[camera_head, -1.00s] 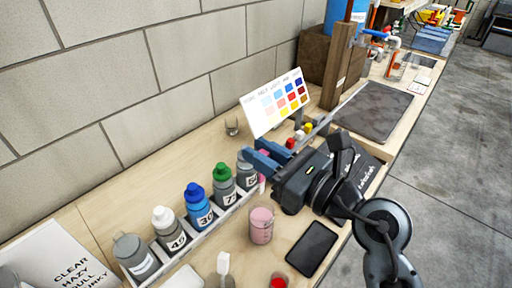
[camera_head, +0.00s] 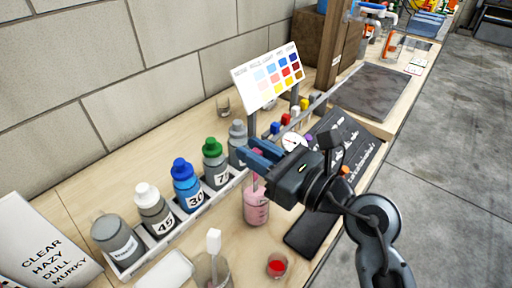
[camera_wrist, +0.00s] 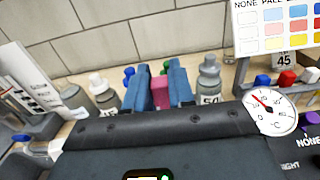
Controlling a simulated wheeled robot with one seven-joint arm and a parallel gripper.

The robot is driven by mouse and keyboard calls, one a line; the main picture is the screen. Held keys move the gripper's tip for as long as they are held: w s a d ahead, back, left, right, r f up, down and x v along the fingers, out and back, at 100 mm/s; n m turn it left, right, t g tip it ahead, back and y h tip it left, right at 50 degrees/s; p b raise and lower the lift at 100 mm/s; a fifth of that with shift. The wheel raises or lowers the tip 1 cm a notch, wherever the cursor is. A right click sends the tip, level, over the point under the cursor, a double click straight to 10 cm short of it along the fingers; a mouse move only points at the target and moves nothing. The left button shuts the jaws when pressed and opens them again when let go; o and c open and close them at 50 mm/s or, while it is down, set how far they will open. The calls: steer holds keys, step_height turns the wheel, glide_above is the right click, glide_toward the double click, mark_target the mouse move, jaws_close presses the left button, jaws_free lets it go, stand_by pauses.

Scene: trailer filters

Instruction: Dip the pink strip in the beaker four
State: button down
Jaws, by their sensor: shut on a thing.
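My gripper (camera_head: 262,158), with blue fingers, is shut on the pink strip (camera_head: 256,182). In the wrist view the pink strip (camera_wrist: 161,94) shows between the fingers (camera_wrist: 158,85). The strip hangs down from the fingers, and its lower part overlaps the mouth of a beaker (camera_head: 256,212) of pink liquid. I cannot tell how far its tip reaches into the liquid. I cannot read a number on this beaker.
A rack of numbered bottles (camera_head: 185,183) stands left of the beaker. A dark phone-like slab (camera_head: 310,232), a small red cup (camera_head: 277,265) and another beaker holding a white-ended stick (camera_head: 213,242) are nearby. A colour chart (camera_head: 268,78) stands behind my gripper.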

mark_target(256, 177)
steer(key=shift+f+b, duration=2)
steer(key=shift+f, duration=1.3)
step_height(256, 177, up, 10)
steer(key=p, duration=1)
steer(key=shift+r+p, duration=0.1)
steer(key=shift+p, duration=0.2)
stand_by(0.5)
step_height(256, 177, up, 3)
steer(key=p, duration=0.2)
steer(key=shift+p, duration=0.35)
steer(key=shift+r, duration=1)
